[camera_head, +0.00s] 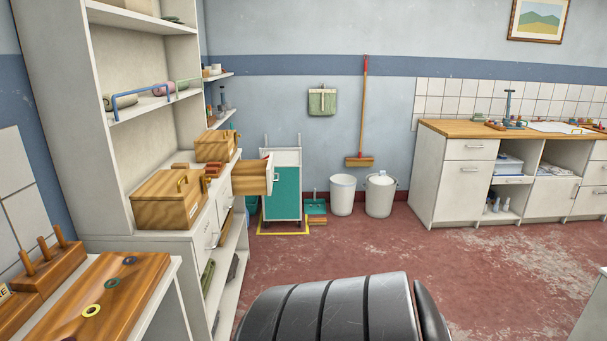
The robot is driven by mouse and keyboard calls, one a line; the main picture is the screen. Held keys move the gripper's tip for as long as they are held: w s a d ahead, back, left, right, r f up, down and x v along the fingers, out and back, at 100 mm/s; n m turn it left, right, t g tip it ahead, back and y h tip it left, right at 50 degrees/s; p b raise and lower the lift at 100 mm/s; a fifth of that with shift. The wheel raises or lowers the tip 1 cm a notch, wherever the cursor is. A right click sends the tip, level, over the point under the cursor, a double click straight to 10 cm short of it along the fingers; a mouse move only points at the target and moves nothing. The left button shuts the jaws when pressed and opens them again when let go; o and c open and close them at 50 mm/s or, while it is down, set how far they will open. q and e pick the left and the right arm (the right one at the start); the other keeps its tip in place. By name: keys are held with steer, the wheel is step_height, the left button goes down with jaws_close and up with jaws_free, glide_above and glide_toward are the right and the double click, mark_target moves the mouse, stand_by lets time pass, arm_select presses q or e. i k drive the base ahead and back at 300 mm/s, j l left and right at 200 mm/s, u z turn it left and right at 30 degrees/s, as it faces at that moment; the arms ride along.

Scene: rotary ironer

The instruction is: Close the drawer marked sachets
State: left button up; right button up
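A wooden drawer (249,180) stands pulled out from the white cabinet (152,243) on the left, at about worktop height. I see its side, and its pale front panel edge-on at its right end. No marking can be read on it from here, so I cannot tell whether it is the one marked sachets. White closed fronts (202,233) show below the worktop, seen at a steep angle, and their markings are unreadable. Neither of my grippers is in view.
Wooden boxes (170,200) stand on the cabinet top. A teal and white trolley (287,190) stands behind the open drawer, within yellow floor lines. Two white bins (381,196) stand by the back wall. A counter (460,183) is at right.

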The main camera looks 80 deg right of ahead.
mark_target(246, 173)
steer(key=l+z, duration=0.25)
steer(key=z, duration=0.2)
steer(key=l+z, duration=0.25)
steer(key=z, duration=0.15)
steer(key=l+z, duration=0.2)
steer(key=z, duration=0.25)
steer(key=i+l+z, duration=0.15)
steer(key=z, duration=0.3)
steer(key=i+l+z, duration=0.15)
steer(key=i+l, duration=0.25)
steer(key=l, duration=0.15)
steer(key=i+l+z, duration=0.2)
steer(key=i+l, duration=0.2)
steer(key=i+l+u, duration=0.1)
steer(key=u, duration=0.3)
steer(key=i+l+u, duration=0.15)
steer(key=u, duration=0.25)
steer(key=i+l, duration=0.05)
